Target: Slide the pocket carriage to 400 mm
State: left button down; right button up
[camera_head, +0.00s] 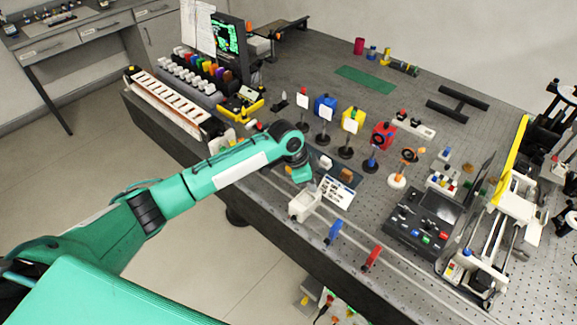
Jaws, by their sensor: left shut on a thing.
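The pocket carriage (303,206), a small white open box, sits on the pale rail (400,288) along the bench's front edge. My left gripper (310,186) reaches down at the carriage's back edge and is shut on it. The fingertips and the gripped part are small and partly hidden by my wrist. A blue marker (334,232) and a red marker (372,257) stand along the rail, to the right of the carriage. I cannot read any scale on the rail. My right gripper is not in view.
A white printed card (337,192) lies just right of the gripper. Behind it stand several optics on posts, including a red cube (383,136). A control box with a screen (430,221) stands to the right. The rail between carriage and blue marker looks clear.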

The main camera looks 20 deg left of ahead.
aim_at(304, 202)
pick_arm(q)
jog(key=shift+s+d+p, duration=0.15)
jog(key=shift+s+d, duration=0.15)
jog(key=shift+d, duration=0.4)
jog(key=shift+s+d+p, duration=0.1)
jog(key=shift+s+d, duration=0.25)
jog(key=shift+d, duration=0.4)
jog(key=shift+s+d+p, duration=0.15)
jog(key=shift+s+d, duration=0.15)
jog(key=shift+d, duration=0.4)
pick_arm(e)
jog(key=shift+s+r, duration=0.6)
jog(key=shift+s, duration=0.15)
pick_arm(q)
jog(key=c, duration=1.4)
grip_release()
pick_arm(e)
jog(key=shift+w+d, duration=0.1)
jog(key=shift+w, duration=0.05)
pick_arm(q)
jog(key=shift+w+a, duration=0.1)
